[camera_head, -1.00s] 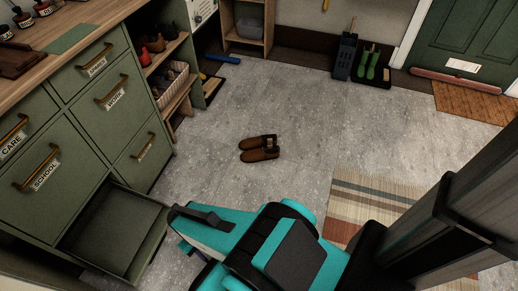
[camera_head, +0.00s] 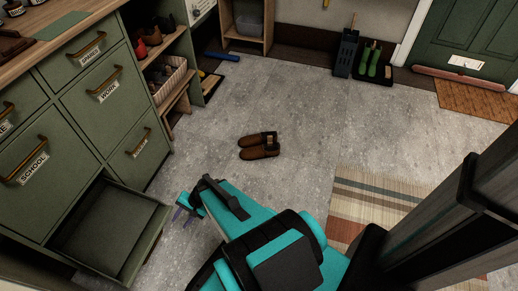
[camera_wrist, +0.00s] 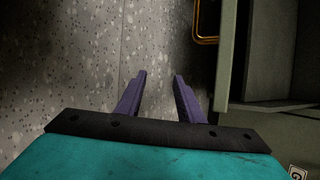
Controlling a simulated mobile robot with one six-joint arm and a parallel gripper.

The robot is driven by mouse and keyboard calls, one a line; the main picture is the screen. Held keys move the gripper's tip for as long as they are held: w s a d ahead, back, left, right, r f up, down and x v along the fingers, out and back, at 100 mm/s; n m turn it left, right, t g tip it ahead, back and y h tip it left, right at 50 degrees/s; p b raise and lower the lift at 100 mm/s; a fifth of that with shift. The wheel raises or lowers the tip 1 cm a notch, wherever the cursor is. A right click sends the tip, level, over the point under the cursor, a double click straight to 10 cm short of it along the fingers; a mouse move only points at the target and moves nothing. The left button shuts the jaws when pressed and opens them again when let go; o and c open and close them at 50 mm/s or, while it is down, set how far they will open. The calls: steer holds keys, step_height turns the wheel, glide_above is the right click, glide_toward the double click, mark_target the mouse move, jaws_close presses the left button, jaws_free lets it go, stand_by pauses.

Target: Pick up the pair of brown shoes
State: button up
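The pair of brown shoes (camera_head: 259,146) lies side by side on the grey floor, near the middle of the head view. The shoes do not show in the wrist view. My gripper (camera_wrist: 159,75) is open and empty in the wrist view, its two purple fingers apart above bare floor. In the head view my gripper (camera_head: 181,215) is partly hidden by my arm. It is low and left of the shoes, near the open drawer, and well apart from the shoes.
An open, empty-looking bottom drawer (camera_head: 147,238) juts from the green cabinet (camera_head: 65,128) close to my gripper. A striped rug (camera_head: 360,190) lies right of the shoes. Green boots (camera_head: 373,62) stand on a black tray by the wall. Floor around the shoes is clear.

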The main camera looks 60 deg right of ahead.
steer(key=w+d+m+t+h+b, duration=0.35)
steer(key=d+m, duration=0.45)
steer(key=d, duration=0.7)
steer(key=w+d+m+t+h+b, duration=0.25)
steer(key=w+d+m+t, duration=0.4)
steer(key=d, duration=0.95)
steer(key=m+g+h+b, duration=0.4)
steer(key=m+h, duration=0.6)
steer(key=m, duration=0.7)
glide_toward(270, 137)
steer(key=shift+w+d+r+g+p, duration=0.1)
steer(key=shift+w+d+g+p, duration=0.15)
steer(key=shift+w+g+p, duration=0.2)
steer(key=shift+b+x, duration=0.95)
steer(key=shift+x, duration=3.35)
